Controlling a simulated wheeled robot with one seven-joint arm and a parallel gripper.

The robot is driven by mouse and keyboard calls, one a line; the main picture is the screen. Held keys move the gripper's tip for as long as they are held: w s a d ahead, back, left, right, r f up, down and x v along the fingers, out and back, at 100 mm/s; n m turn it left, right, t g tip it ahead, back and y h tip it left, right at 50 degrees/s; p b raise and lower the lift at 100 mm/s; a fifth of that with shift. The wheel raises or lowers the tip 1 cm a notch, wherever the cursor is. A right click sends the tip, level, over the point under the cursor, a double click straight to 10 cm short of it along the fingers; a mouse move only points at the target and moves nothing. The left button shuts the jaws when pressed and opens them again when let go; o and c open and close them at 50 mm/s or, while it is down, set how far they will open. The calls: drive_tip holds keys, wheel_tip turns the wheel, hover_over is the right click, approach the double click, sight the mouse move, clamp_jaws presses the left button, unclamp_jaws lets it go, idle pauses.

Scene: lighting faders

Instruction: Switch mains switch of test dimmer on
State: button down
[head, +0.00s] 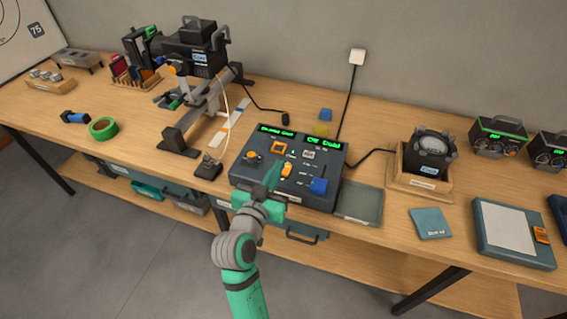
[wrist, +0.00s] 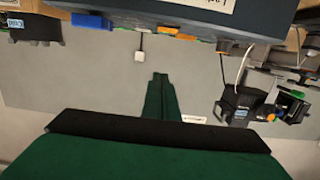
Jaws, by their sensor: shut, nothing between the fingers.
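The test dimmer (head: 240,170) is a dark blue-grey console at the middle of the bench, with lit green displays. It carries an orange-framed square switch (head: 279,147), an orange knob (head: 253,157), an orange fader cap (head: 287,170) and a blue block-like control (head: 319,186). Labels are too small to read, so I cannot tell which is the mains switch or its position. My gripper (head: 272,174) is shut and empty, over the console's front part, left of the orange fader cap. In the wrist view my shut fingers (wrist: 159,78) point towards the wall, with the console (wrist: 200,18) at the top.
A small box with a cable (head: 208,166) sits left of the console, and a shallow green-grey tray (head: 359,204) sits right of it. A lamp in a wooden box (head: 421,172) stands further right. A spotlight on a stand (head: 190,50) is behind left.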

drive_tip(key=shift+r+v, duration=0.15)
drive_tip(key=shift+v, duration=0.5)
drive_tip(key=shift+r+v, duration=0.15)
drive_tip(key=shift+v, duration=0.5)
drive_tip(key=s+f+n+y, duration=0.4)
drive_tip(key=s+f+y, duration=0.1)
drive_tip(key=s+f, duration=1.25)
drive_tip(key=s+d+r, duration=0.1)
drive_tip(key=s+d, duration=0.2)
drive_tip(key=s, duration=1.6)
drive_tip(key=shift+s+d+r, duration=0.2)
drive_tip(key=shift+s+r, duration=0.15)
drive_tip(key=shift+s, duration=0.05)
